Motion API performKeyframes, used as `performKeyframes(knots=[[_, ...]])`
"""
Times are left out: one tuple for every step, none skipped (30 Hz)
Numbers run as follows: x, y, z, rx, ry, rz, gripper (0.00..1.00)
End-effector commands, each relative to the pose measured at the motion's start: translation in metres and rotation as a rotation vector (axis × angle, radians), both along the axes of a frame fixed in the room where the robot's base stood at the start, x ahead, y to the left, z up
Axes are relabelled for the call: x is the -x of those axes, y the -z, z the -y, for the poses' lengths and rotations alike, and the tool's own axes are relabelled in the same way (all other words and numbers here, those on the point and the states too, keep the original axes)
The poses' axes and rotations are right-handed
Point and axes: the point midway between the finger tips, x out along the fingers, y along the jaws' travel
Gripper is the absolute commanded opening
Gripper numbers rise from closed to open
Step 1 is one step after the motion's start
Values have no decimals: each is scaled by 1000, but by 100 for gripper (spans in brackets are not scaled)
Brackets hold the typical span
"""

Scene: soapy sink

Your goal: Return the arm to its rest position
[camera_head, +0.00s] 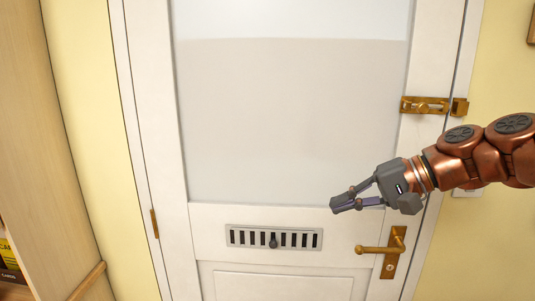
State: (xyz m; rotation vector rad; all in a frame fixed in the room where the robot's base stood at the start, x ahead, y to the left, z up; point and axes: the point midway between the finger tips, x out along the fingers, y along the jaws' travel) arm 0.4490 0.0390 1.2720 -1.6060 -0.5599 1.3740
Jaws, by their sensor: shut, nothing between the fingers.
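My gripper (338,205) is grey, on the end of a copper-coloured arm that reaches in from the right edge. Its fingers point left and are shut with nothing between them. It is in front of the lower right part of a white door (205,235), just below the edge of the pale glass pane (290,120). No object is in its grasp.
A brass handle (380,249) is below my gripper and a brass bolt (424,105) is above it. A vent grille (273,238) is set in the door. A wooden shelf unit (35,130) stands at the left. The space left of my gripper looks clear.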

Motion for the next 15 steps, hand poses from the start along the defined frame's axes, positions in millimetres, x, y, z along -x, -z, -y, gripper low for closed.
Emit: performKeyframes(knots=[[16,17,-17,65,-39,-18,0],[26,28,-25,107,-62,-29,0],[38,43,-34,159,-89,-43,0],[48,55,-39,202,-109,-55,0],[59,68,-44,242,-131,-68,0],[73,82,-48,297,-157,-80,0],[83,94,-49,340,-176,-92,0],[94,106,-51,379,-196,-105,0],[108,121,-50,435,-218,-118,0],[118,132,-49,475,-234,-127,0],[129,143,-47,516,-252,-137,0],[142,156,-42,571,-271,-149,0],[153,167,-38,610,-287,-162,0],[164,177,-34,650,-303,-174,0],[178,188,-26,702,-322,-186,0]])
